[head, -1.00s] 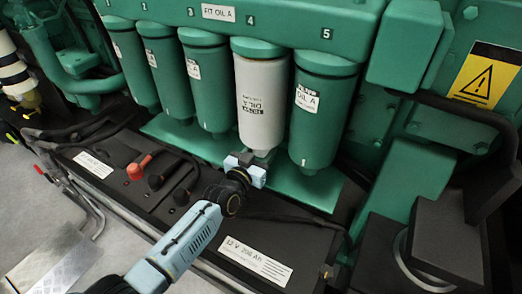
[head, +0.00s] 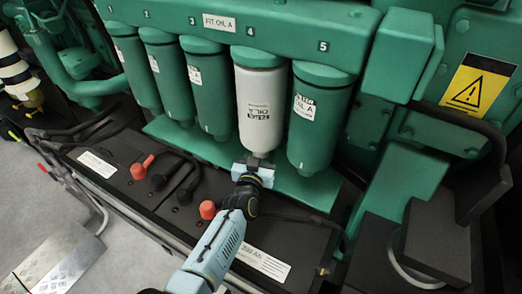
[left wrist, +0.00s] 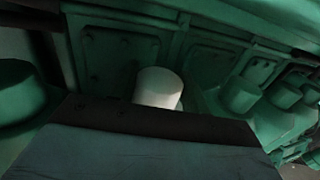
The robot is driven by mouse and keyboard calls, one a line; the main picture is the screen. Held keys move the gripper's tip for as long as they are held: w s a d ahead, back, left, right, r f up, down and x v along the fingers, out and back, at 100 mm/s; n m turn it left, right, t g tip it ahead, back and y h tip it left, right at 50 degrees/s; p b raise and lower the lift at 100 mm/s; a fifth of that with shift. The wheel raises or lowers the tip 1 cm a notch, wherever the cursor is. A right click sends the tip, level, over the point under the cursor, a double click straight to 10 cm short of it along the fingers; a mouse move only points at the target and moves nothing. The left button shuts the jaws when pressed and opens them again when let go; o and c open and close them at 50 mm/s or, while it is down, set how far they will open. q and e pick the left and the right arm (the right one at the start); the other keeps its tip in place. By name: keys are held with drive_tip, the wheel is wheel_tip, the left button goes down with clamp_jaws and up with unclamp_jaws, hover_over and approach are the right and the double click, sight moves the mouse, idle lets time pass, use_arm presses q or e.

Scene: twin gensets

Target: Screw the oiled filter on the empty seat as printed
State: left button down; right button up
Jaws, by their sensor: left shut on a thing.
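The white filter (head: 259,98) hangs upright below the number 4 of the green header (head: 290,25), in line with the green filters. Its label faces me. My left gripper (head: 256,166) is under the white filter and shut on its lower end; the fingertips are hard to make out. In the left wrist view, the white filter (left wrist: 158,88) rises beyond the dark gripper body. The joint between filter and seat is too small to judge. My right gripper is not in view.
Green filters (head: 318,120) stand close on both sides of the white one. A green tray (head: 300,187) lies below. A black battery box with red caps (head: 207,209) is in front. A yellow warning sign (head: 468,88) is at right.

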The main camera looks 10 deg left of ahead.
use_arm(q)
drive_tip(key=shift+r, duration=0.1)
drive_tip(key=c, duration=0.6)
unclamp_jaws()
drive_tip(key=shift+s+f, duration=0.1)
drive_tip(key=shift+f, duration=0.2)
drive_tip(key=shift+r, duration=0.1)
